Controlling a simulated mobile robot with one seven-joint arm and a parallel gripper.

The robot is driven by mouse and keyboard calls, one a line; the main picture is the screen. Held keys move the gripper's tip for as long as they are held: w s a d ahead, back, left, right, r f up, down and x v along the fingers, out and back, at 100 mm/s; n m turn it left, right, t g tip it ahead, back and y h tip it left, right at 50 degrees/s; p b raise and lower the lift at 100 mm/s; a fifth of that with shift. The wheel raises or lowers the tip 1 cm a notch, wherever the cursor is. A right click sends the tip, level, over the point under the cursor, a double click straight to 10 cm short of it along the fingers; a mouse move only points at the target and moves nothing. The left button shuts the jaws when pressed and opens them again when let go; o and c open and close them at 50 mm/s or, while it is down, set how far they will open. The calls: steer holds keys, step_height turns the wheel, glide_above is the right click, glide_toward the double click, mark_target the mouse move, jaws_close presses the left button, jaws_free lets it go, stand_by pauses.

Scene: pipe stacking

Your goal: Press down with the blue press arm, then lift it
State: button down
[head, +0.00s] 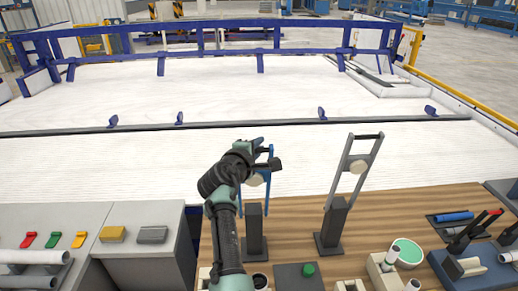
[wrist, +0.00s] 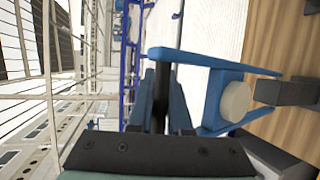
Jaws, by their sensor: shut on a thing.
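The blue press arm (head: 268,190) stands raised on a dark post (head: 254,232) on the wooden table. My gripper (head: 268,156) is at its top end. In the wrist view, my gripper (wrist: 162,85) is shut on the black crossbar handle of the blue press arm (wrist: 195,60), with the bar between the fingers. A pale round pad (wrist: 236,102) sits between the arm's two blue side bars; it also shows in the head view (head: 256,180). My gripper partly hides the handle in the head view.
A grey press arm (head: 357,160) stands upright on another dark post (head: 334,225) to the right. A green button (head: 308,269), a pale green round container (head: 406,252) and pipe pieces lie near the front. A low rail (head: 240,125) crosses the white floor behind.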

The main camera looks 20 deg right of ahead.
steer(key=shift+w+f+g, duration=0.15)
steer(key=shift+f+g, duration=0.15)
steer(key=shift+f, duration=0.5)
steer(key=c, duration=1.2)
jaws_free()
steer(key=o, duration=0.4)
steer(key=shift+w+d+f, duration=0.1)
steer(key=shift+w+f, duration=0.05)
steer(key=shift+w, duration=0.1)
steer(key=shift+c, duration=0.2)
steer(key=shift+r, duration=0.3)
steer(key=shift+r, duration=0.1)
steer(key=b+v, duration=0.2)
steer(key=v, duration=1)
steer(key=shift+s+a, duration=0.25)
steer(key=shift+s, duration=0.1)
